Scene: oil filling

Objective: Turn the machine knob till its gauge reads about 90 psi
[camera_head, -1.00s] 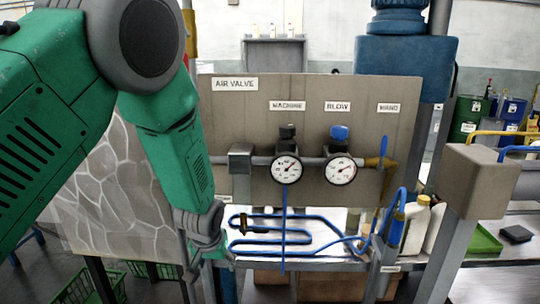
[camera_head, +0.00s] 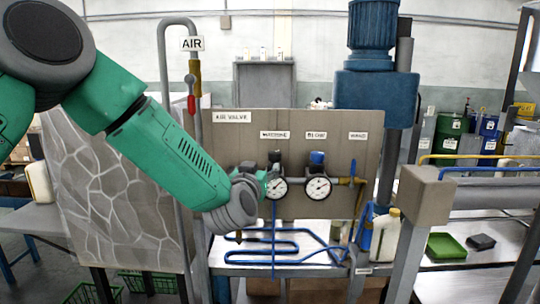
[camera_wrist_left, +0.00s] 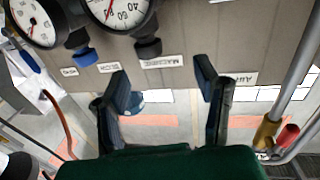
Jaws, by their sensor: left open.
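The black machine knob (camera_head: 274,158) sits on top of the machine gauge (camera_head: 276,188), under its label on the grey panel. The gauge has a white dial with a red needle; its reading is too small to tell. My left gripper (camera_head: 262,180) is just left of this gauge, its fingers mostly hidden by the wrist. In the left wrist view, upside down, the open, empty fingers (camera_wrist_left: 162,80) are apart from the black knob (camera_wrist_left: 148,47). The machine gauge dial (camera_wrist_left: 118,12) is cut off at the top edge. My right gripper is out of view.
The blow gauge (camera_head: 317,188) with its blue knob (camera_head: 317,158) stands close to the right. A red-handled air valve (camera_head: 191,95) is on the pipe at left. Blue tubing (camera_head: 265,250) runs below the panel. A blue motor (camera_head: 374,85) stands behind it.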

